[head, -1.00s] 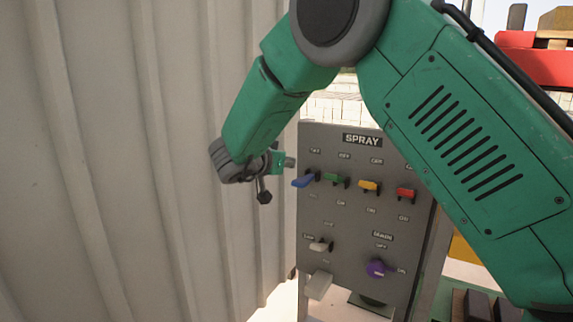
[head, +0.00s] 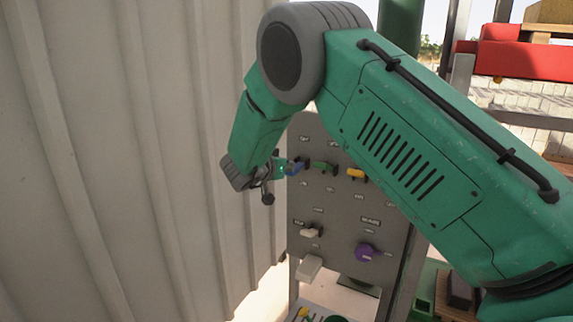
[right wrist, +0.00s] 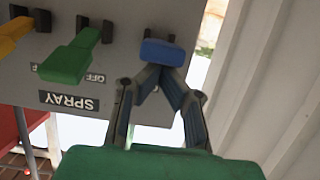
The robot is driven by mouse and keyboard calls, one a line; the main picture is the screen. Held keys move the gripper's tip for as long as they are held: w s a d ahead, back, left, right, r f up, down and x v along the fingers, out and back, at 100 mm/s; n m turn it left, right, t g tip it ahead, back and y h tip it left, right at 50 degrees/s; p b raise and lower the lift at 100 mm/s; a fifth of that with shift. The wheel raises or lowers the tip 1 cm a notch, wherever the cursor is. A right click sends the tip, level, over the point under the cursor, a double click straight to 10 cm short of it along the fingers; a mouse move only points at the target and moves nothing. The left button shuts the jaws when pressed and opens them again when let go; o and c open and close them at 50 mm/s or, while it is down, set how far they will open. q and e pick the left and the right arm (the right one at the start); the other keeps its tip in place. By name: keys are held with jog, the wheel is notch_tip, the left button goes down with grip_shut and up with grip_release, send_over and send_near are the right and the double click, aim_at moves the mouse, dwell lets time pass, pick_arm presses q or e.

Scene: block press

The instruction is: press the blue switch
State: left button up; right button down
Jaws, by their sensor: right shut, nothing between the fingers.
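The blue switch (head: 295,169) is the leftmost lever in the upper row of the grey SPRAY panel (head: 337,205). In the right wrist view the blue switch (right wrist: 162,53) sticks out from the panel's edge, shown upside down. My right gripper (head: 284,169) is at the blue switch's left side in the head view. In the right wrist view its fingers (right wrist: 160,73) are shut, with their tips meeting right at the blue switch's end. They look to be touching it or very close; I cannot tell which. The switch is not between the fingers. My left gripper is out of view.
The green switch (head: 325,167) and yellow switch (head: 356,174) sit to the right of the blue one. A white switch (head: 310,232), purple knob (head: 366,252) and white block-like lever (head: 309,267) are lower down. A corrugated wall (head: 120,180) stands close on the left.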

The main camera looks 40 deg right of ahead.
jog(key=shift+a+f+h+b, duration=0.2)
jog(key=shift+f+h+b, duration=0.15)
jog(key=shift+b, duration=0.4)
jog(key=f+t+h+b, duration=0.1)
jog(key=b, duration=0.1)
jog(key=shift+s+h+b, duration=0.1)
jog(key=shift+h+b, duration=0.2)
jog(key=shift+h, duration=0.05)
jog(key=shift+f+b, duration=0.45)
jog(key=shift+b, duration=0.35)
notch_tip(320, 180, down, 3)
jog(key=t+h+b, duration=0.1)
jog(key=h+b, duration=0.1)
jog(key=b, duration=0.3)
jog(key=shift+f+h, duration=0.15)
jog(key=shift+h, duration=0.25)
jog(key=shift+f+b, duration=0.15)
jog(key=shift+b, duration=0.15)
